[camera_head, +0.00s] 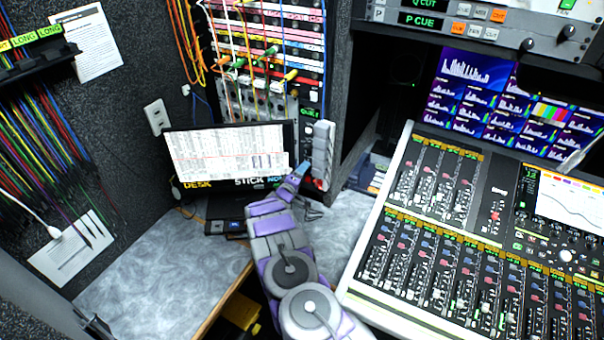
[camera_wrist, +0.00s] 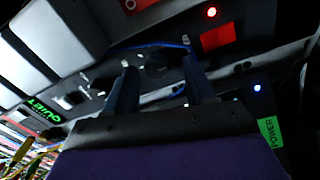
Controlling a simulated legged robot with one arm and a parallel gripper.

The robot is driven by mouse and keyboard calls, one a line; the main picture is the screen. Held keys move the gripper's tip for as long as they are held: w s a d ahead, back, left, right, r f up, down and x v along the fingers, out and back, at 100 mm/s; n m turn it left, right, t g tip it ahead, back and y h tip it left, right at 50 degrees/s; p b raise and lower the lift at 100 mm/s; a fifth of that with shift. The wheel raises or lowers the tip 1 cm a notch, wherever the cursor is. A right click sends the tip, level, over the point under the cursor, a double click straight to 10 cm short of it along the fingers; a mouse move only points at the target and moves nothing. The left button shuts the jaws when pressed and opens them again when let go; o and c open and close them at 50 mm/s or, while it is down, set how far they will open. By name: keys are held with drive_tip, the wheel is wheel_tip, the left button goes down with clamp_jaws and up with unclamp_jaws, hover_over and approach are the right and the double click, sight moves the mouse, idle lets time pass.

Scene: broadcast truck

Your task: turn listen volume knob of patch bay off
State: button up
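The patch bay (camera_head: 268,55) stands at the back centre in the head view, with coloured cables plugged into its rows. In the wrist view a dark grey panel fills the scene, and a dark round knob (camera_wrist: 157,66) sits on it in shadow. My gripper (camera_wrist: 160,75) is open, with one finger on each side of this knob. I cannot tell whether the fingers touch it, nor read its setting or label. In the head view my gripper (camera_head: 299,170) reaches the panel low on the patch bay's right side, and the knob is hidden there.
A monitor (camera_head: 228,152) stands left of my gripper. The mixing console (camera_head: 400,285) lies right.

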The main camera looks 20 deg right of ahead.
drive_tip(key=p+v, duration=0.2)
drive_tip(key=v, duration=1.5)
drive_tip(key=shift+a, duration=0.2)
drive_tip(key=shift+s+f, duration=0.1)
